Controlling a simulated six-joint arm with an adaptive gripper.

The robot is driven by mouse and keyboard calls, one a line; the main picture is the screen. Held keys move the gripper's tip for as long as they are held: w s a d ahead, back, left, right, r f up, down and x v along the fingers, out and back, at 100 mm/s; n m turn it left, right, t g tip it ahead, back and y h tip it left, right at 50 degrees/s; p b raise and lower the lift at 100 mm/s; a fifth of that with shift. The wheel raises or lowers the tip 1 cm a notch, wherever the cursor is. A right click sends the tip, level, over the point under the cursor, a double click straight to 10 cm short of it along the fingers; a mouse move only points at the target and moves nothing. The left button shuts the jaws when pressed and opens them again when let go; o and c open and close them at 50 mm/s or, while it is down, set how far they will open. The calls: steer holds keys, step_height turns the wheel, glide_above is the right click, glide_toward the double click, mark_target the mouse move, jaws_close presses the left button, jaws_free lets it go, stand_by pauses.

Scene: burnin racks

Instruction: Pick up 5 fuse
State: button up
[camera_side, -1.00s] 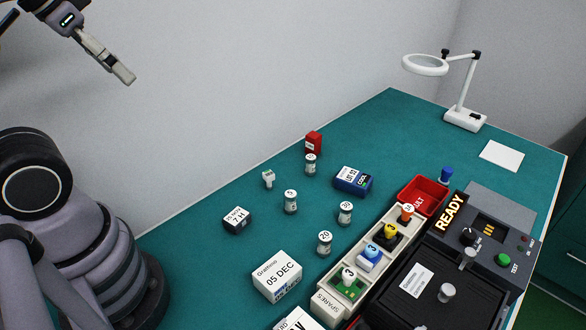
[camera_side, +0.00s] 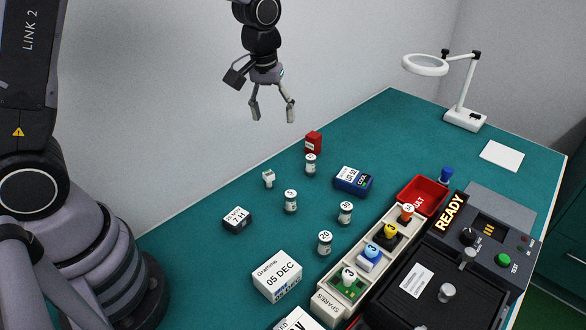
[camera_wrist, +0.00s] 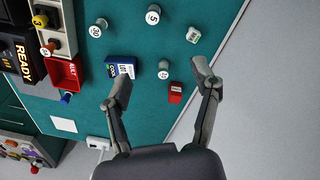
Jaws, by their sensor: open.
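The fuse marked 5 (camera_side: 290,202) is a small glass-and-metal cylinder with a white top, upright on the green bench. It shows in the wrist view (camera_wrist: 153,15) at the top middle. My gripper (camera_side: 272,112) is open and empty, high above the bench toward the wall, pointing down. In the wrist view its fingers (camera_wrist: 160,82) are spread wide, and the fuse marked 5 lies beyond the fingertips.
Fuses marked 30 (camera_side: 345,213) and 20 (camera_side: 325,243) stand nearby, with another fuse (camera_side: 310,165) behind. A red block (camera_side: 313,142), a blue box (camera_side: 353,181) and a dark timer block (camera_side: 237,220) surround them. The spares rack (camera_side: 331,306) and red tray (camera_side: 444,187) are at right.

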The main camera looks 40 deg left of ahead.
steer(key=n+g, duration=0.1)
steer(key=n, duration=0.1)
glide_above(291, 193)
step_height(291, 193, down, 11)
step_height(291, 193, down, 8)
steer(key=shift+f, duration=3.05)
jaws_close()
